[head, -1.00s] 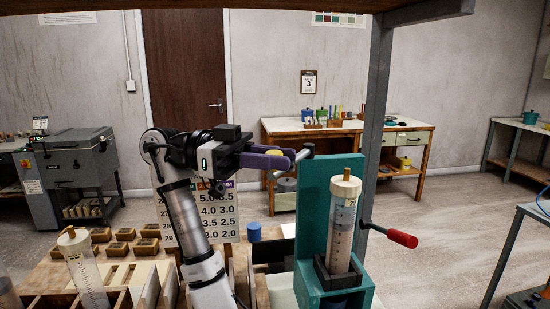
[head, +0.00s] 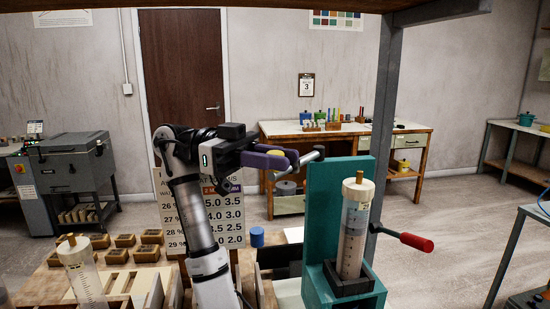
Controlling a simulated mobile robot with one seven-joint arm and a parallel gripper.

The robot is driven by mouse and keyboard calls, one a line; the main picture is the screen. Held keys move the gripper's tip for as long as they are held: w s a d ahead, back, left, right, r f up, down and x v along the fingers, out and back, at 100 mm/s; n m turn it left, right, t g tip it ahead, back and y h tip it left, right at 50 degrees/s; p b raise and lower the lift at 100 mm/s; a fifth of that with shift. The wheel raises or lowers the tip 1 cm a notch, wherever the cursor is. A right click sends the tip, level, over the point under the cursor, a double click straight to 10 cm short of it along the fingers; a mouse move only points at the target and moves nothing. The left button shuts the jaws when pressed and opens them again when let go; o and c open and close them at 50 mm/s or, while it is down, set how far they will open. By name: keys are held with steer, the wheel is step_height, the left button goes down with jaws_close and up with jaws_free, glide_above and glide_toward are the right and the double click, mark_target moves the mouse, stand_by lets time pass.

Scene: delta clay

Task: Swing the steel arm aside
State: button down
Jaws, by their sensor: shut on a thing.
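The teal stand (head: 324,205) holds an upright clear graduated cylinder (head: 354,232) with a cream cap. A grey steel arm (head: 312,157) with a rounded end sticks out at the left of the stand, near its top. My gripper (head: 291,161) has purple fingers and reaches from the left to this steel arm. The fingers are closed on it near its end; the exact contact is small and partly hidden. A yellow patch shows at the fingers. How the steel arm joins the stand is hidden.
A red-handled lever (head: 415,242) sticks out right of the stand. A grey post (head: 382,130) rises behind it. The floor at right is open.

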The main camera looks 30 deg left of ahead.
steer(key=shift+r, duration=0.15)
steer(key=c, duration=1.2)
jaws_free()
steer(key=shift+a, duration=0.1)
steer(key=shift+t, duration=0.3)
